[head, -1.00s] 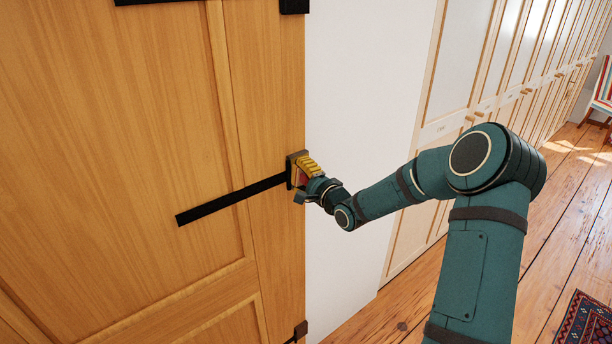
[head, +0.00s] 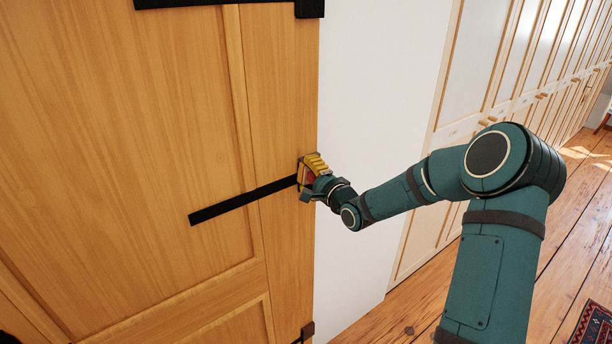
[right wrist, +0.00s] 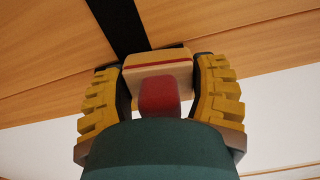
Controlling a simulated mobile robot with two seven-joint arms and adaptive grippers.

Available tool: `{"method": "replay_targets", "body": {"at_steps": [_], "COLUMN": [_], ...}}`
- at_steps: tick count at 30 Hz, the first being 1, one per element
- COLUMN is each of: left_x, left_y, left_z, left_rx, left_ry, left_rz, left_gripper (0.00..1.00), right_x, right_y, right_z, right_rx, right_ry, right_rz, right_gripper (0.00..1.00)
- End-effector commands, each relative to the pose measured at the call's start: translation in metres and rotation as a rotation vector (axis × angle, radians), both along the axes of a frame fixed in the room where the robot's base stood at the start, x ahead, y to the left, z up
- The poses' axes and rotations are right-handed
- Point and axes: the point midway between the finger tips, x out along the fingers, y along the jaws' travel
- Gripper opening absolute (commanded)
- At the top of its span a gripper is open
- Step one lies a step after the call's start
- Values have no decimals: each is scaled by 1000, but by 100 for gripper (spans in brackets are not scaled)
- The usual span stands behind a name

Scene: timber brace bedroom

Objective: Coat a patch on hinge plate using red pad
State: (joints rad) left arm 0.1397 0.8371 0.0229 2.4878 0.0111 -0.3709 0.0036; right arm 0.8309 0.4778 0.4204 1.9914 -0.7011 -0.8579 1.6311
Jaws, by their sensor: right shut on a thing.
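The wooden door carries a black hinge with a long strap (head: 245,200), whose right end is the hinge plate beside the door's edge. My right gripper (head: 309,177) is at that end and covers most of the plate. In the right wrist view its yellow ribbed fingers are shut on the red pad (right wrist: 158,76), a pale block with a thin red line and a red grip (right wrist: 159,97). The pad's face is turned to the door. A dark edge of the hinge plate (right wrist: 172,46) shows just behind it. I cannot tell whether they touch. My left gripper is out of view.
Another black hinge (head: 310,8) is above and a small dark one (head: 307,330) below. A white wall (head: 375,90) stands right of the door, then a row of pale cupboards (head: 480,80). Wooden floor (head: 560,220) and a patterned rug (head: 595,325) lie at right.

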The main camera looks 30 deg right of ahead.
Motion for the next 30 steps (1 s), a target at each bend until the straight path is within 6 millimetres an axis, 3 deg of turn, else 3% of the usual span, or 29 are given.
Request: {"method": "replay_targets", "body": {"at_steps": [6,30], "left_x": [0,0], "left_y": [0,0], "left_z": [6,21], "left_rx": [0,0], "left_ry": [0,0], "left_rz": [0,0], "left_gripper": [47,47], "right_x": [2,4], "right_y": [-19,-60], "right_z": [2,1], "right_rx": [0,0], "right_ry": [-2,-1], "right_rz": [-3,-1], "right_gripper": [29,29]}}
